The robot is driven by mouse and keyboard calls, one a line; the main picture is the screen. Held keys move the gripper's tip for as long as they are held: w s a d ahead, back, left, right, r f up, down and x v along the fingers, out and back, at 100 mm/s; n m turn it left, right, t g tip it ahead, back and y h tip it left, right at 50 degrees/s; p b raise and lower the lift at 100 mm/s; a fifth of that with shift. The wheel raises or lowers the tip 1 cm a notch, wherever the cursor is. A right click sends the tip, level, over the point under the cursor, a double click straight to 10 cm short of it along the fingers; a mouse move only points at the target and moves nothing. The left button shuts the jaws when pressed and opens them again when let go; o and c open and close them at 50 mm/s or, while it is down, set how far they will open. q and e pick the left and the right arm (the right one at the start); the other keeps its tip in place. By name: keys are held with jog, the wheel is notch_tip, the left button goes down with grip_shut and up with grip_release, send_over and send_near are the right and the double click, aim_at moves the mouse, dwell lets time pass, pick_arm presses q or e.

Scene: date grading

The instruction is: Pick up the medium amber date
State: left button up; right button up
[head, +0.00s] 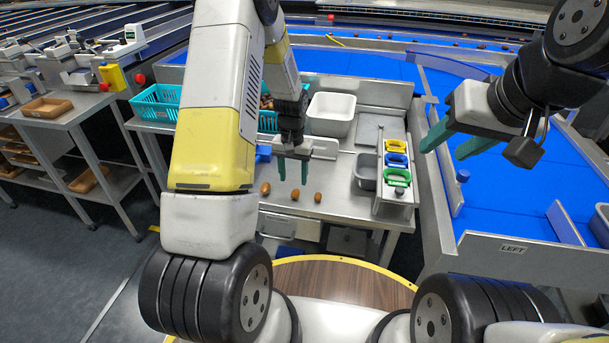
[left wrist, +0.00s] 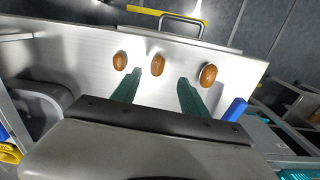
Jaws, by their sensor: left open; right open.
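Three amber-brown dates lie in a row on the steel table. The middle date (head: 295,194) looks medium in size; it also shows in the left wrist view (left wrist: 158,64). The largest date (head: 265,188) is left of it in the head view, and the smallest date (head: 318,197) is right of it. My left gripper (head: 293,178) is open and empty, pointing down. In the left wrist view its green fingers (left wrist: 158,82) straddle the line to the middle date, not touching it. My right gripper (head: 441,151) is open and empty over the blue conveyor.
A grey tub (head: 365,171) and a rack of yellow, blue and green scoops (head: 397,177) stand at the right. A blue item (left wrist: 236,109) lies near the largest date.

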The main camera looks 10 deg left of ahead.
aim_at(295, 191)
pick_arm(q)
jog(key=f, duration=0.6)
jog(key=shift+s+d+f, duration=0.1)
jog(key=shift+d, duration=0.15)
jog(key=c, duration=0.9)
